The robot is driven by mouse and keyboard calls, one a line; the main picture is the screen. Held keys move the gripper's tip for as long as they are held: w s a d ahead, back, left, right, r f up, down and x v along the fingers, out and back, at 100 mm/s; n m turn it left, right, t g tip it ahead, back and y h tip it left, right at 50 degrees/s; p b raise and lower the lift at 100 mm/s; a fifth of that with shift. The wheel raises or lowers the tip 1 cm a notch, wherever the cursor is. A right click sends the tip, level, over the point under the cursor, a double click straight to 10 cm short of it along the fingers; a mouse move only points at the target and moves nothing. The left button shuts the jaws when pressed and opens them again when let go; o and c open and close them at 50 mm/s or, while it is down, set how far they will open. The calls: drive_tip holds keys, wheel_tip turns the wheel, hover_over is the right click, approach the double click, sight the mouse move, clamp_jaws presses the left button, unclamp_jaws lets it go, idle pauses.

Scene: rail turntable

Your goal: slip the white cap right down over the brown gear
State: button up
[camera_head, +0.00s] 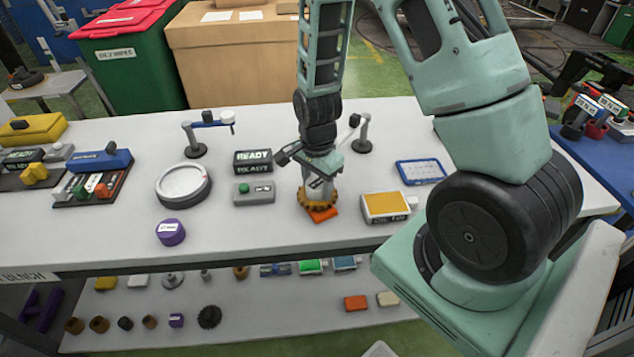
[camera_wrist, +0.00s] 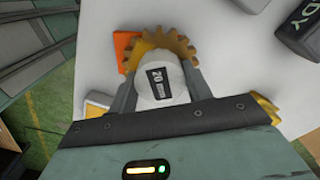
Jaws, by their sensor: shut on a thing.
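My gripper (camera_head: 317,185) points down at the middle of the table, its fingers on both sides of the white cap. In the wrist view the white cap (camera_wrist: 158,72) shows between the fingertips (camera_wrist: 162,90), with a dark label reading 20. The brown gear (camera_head: 318,203) lies directly below the gripper. Its toothed rim (camera_wrist: 182,46) shows beyond the cap in the wrist view. The cap overlaps the gear in that view, and I cannot tell whether they touch or how far down the cap is. The fingers hide most of the cap in the head view.
An orange piece (camera_head: 322,215) shows under the gear. A yellow-topped box (camera_head: 386,206) stands close on the right, a green-button box (camera_head: 254,193) on the left. A purple cap (camera_head: 171,232) and a round dial (camera_head: 183,184) are farther left. The table's front strip is clear.

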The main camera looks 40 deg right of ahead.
sight(317, 183)
idle(0.3)
drive_tip(key=o, duration=1)
drive_tip(key=shift+r, duration=0.1)
wheel_tip(317, 183, up, 17)
drive_tip(key=shift+r, duration=0.1)
drive_tip(key=s+a+n, duration=0.6)
drive_tip(key=a+n, duration=0.1)
drive_tip(key=n, duration=0.1)
drive_tip(key=s+a+r+n, duration=0.1)
drive_tip(key=s+a+n, duration=0.5)
drive_tip(key=a+n, duration=0.2)
drive_tip(key=s+a+n, duration=0.5)
drive_tip(key=a+n, duration=0.2)
drive_tip(key=n, duration=0.1)
drive_tip(key=shift+s+a+r+n+y, duration=0.25)
drive_tip(key=shift+s+a+n+y, duration=0.05)
drive_tip(key=shift+s, duration=0.1)
